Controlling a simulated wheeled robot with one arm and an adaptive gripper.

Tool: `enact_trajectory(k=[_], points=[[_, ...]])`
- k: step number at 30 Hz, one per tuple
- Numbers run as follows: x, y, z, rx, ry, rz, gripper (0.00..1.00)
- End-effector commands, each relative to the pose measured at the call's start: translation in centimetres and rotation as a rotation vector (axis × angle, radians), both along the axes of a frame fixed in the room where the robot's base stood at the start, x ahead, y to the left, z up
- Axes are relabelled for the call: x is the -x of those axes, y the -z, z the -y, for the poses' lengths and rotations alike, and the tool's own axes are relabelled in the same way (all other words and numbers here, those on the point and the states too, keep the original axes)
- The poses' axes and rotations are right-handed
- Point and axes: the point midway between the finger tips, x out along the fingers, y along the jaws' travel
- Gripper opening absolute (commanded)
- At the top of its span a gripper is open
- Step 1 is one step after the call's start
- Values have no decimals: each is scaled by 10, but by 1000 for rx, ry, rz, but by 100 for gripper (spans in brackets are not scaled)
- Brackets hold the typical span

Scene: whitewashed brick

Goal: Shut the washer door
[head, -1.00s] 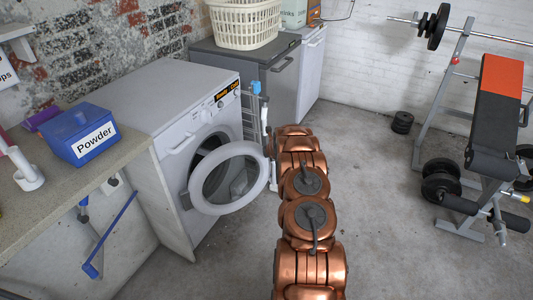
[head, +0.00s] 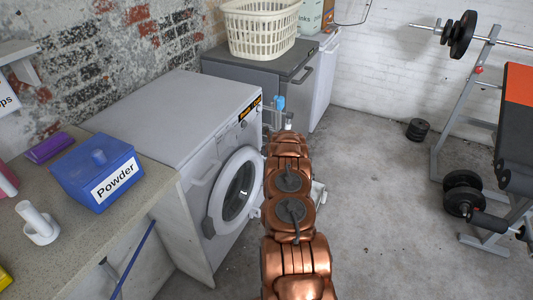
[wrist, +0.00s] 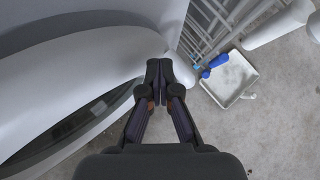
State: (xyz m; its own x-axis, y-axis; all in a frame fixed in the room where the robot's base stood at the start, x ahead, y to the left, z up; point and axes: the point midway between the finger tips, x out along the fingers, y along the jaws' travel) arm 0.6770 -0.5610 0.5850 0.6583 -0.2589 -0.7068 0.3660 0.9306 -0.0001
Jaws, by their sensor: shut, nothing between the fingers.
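The white washer (head: 205,130) stands against the brick wall, left of my copper arm in the head view. Its round door (head: 222,213), a white ring with dark glass, lies close to the washer's front; whether it is fully latched I cannot tell. In the wrist view the door's white rim (wrist: 75,65) curves along the left side. My gripper (wrist: 158,65) is shut and empty, with its fingertips at or very near the rim's right edge; contact is not clear. In the head view my arm hides the gripper.
A counter (head: 100,225) with a blue Powder box (head: 98,170) is at left. Beyond the washer, a grey cabinet (head: 290,68) carries a basket (head: 258,28). A wire rack (wrist: 208,28) and a white dustpan (wrist: 230,78) are beside the gripper. Open floor (head: 385,200) lies at right.

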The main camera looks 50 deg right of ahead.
Motion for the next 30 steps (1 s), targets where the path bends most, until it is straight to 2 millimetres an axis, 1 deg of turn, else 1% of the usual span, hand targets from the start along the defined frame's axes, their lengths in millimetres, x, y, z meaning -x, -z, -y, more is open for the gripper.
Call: enact_trajectory(k=[4, 11, 21, 24, 30], points=[[2, 0, 1, -1, -11, -1, 0], [11, 1, 10, -2, 3, 0, 0], [33, 3, 15, -2, -4, 3, 0], [40, -9, 17, -2, -7, 3, 0], [55, -26, 21, -1, -8, 4, 0]])
